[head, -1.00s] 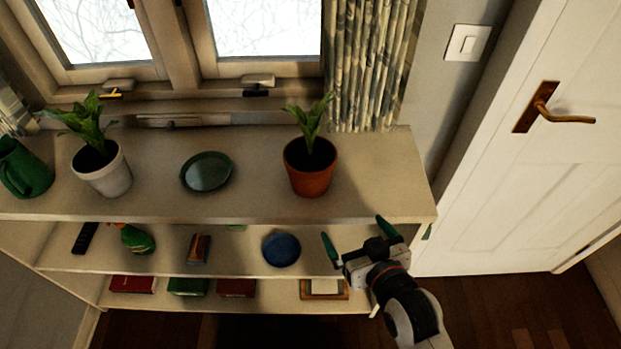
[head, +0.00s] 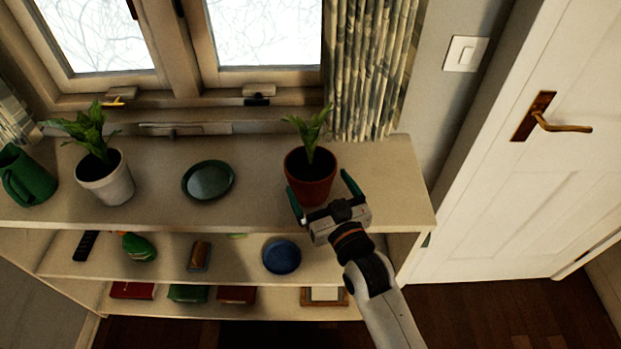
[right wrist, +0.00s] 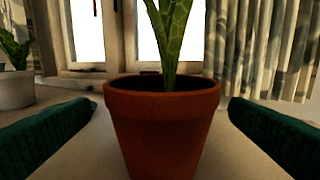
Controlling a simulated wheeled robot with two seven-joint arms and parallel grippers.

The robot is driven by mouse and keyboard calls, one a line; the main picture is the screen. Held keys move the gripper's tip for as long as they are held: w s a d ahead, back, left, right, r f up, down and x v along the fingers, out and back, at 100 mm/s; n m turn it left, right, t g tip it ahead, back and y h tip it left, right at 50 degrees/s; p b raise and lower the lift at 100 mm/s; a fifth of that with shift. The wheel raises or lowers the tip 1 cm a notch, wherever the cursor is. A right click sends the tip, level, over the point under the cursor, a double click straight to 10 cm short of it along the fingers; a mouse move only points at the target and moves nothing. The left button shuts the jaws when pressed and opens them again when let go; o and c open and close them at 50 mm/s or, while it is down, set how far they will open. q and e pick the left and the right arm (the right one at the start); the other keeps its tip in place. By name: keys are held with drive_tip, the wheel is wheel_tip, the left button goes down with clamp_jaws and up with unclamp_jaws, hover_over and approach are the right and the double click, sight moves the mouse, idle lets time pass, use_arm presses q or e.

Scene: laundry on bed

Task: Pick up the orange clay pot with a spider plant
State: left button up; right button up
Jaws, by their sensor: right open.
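The orange clay pot (head: 309,181) with a green leafy plant (head: 309,131) stands upright on the top shelf, right of the middle. My right gripper (head: 324,197) is open at the front of the pot, one green finger on each side. In the right wrist view the pot (right wrist: 161,130) is centred between the two green fingers, with a visible gap on both sides. Its base is cut off by the lower picture edge. My left gripper is not in view.
The top shelf (head: 240,212) also holds a white pot with a plant (head: 108,184), a green plate (head: 208,180) and a green jug (head: 28,178). A blue bowl (head: 282,256) is on the shelf below. The shelf top right of the pot is clear, with a curtain (head: 367,70) behind.

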sight(313, 177)
drive_tip(key=x, duration=0.4)
drive_tip(key=shift+w+f, duration=0.25)
drive_tip(key=shift+f, duration=0.15)
drive_tip(key=shift+c, duration=0.2)
drive_tip(key=c, duration=1.2)
drive_tip(key=shift+o, duration=0.2)
drive_tip(key=shift+r, duration=0.25)
